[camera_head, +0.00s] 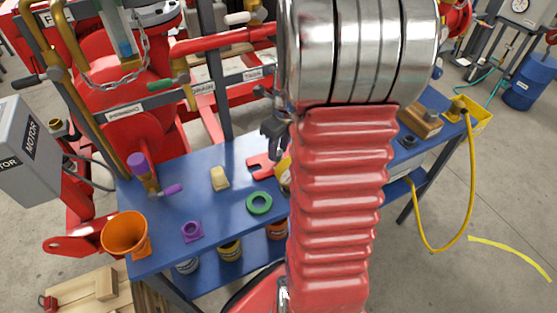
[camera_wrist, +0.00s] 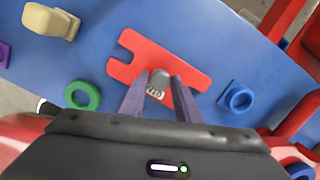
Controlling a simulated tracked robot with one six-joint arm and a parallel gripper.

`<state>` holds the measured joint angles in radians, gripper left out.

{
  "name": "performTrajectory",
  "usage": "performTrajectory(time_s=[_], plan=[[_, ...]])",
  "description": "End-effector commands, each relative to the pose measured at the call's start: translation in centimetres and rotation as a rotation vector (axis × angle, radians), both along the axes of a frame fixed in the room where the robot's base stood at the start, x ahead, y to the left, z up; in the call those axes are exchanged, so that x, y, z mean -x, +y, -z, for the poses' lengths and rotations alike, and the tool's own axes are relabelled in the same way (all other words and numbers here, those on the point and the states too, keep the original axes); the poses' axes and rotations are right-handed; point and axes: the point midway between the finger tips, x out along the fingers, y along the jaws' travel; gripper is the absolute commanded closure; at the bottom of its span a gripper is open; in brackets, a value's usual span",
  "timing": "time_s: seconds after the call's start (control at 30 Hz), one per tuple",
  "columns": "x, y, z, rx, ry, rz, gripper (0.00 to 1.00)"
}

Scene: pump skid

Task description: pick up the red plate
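The red plate (camera_wrist: 150,50) lies flat on the blue bench top in the wrist view. It has slots cut into its edges and a small label marked with characters, partly hidden. A grey rounded piece shows at the plate between my fingers; I cannot tell whether it belongs to the plate. My gripper (camera_wrist: 159,84) is open, its two fingers apart over the near part of the plate. I cannot tell whether they touch it. In the head view, the red plate (camera_head: 261,166) shows only in part, left of my arm, which hides the rest.
A blue nut (camera_wrist: 237,97) lies right of the plate. Red pump pipework (camera_head: 215,40) stands behind the bench.

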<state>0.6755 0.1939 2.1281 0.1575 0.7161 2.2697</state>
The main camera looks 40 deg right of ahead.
Motion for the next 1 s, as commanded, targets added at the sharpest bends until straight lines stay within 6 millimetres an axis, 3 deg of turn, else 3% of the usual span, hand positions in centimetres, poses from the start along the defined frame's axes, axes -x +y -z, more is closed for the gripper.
performTrajectory(time_s=[0.4,1.0], plan=[[-0.01,0.01,0.00,0.000,0.000,0.000,1.00],[-0.01,0.02,0.00,0.000,0.000,0.000,1.00]])
